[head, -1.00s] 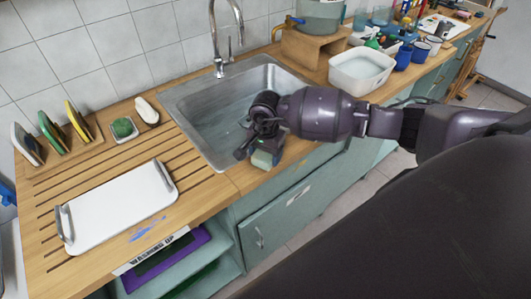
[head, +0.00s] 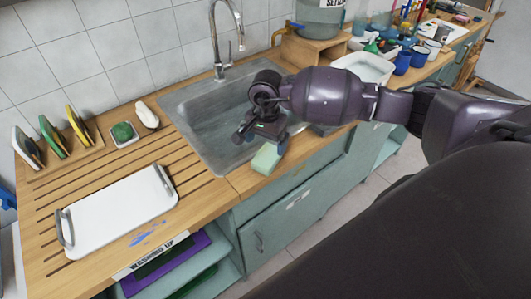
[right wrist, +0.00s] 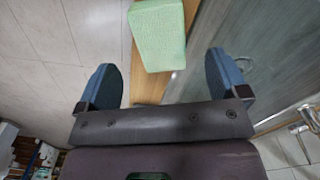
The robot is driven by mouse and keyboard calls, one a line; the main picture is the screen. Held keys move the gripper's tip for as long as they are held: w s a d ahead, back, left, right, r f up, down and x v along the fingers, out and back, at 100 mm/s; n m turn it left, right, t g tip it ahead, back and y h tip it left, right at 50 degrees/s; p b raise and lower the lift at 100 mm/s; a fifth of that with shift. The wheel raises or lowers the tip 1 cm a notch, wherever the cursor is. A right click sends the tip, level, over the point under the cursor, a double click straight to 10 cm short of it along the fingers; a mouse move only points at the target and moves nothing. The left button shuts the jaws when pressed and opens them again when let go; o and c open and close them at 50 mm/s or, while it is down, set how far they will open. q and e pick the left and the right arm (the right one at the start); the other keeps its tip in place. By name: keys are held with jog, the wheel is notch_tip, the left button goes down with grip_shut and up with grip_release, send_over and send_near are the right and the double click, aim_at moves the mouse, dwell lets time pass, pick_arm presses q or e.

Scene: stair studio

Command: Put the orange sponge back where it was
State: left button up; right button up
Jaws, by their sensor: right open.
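I see no orange sponge in these frames. A pale green, sponge-like block (head: 267,158) rests on the wooden strip at the sink's front edge. In the right wrist view the block (right wrist: 157,33) lies ahead of the fingertips, between their lines but apart from them. My right gripper (head: 262,142) is open and empty, just behind the block over the sink's near side. Its two blue-grey fingers (right wrist: 160,72) stand wide apart in the right wrist view. My left gripper is not in view.
The metal sink (head: 205,118) is behind the block. Left are a white tray (head: 118,210), a green scrubber (head: 123,131) in a dish, a white oval item (head: 147,114) and a plate rack (head: 75,152). A white basin (head: 362,68) stands right. The counter drops off at the front.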

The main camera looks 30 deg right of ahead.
aim_at(266, 157)
notch_tip(266, 157, up, 6)
jog(key=s+a+f+m+t+y, duration=0.15)
jog(key=s+a+m+y, duration=0.25)
jog(key=a+m+y, duration=0.5)
jog(key=s+a+m+t+y, duration=0.35)
jog(key=a+m+y, duration=0.4)
jog(key=a, duration=0.35)
jog(key=d+f+m+t+h, duration=0.2)
jog(key=d+m+t+h, duration=0.3)
jog(key=m, duration=0.7)
jog(key=d+f+m+t+h, duration=0.3)
jog(key=m+t, duration=0.4)
jog(key=m, duration=0.5)
jog(key=s+d+f+m+g+h, duration=0.2)
jog(key=s+d+f+m+h, duration=0.2)
jog(key=m, duration=0.5)
jog(key=s+d+f+m+g+h, duration=0.3)
jog(key=s+d+f+m+h, duration=0.1)
jog(key=s+f+m, duration=0.3)
notch_tip(266, 157, down, 4)
jog(key=shift+s+d+r+m+h+b, duration=0.1)
jog(key=shift+s+d+m+h+b, duration=0.25)
jog(key=shift+m, duration=0.6)
jog(key=shift+a, duration=0.15)
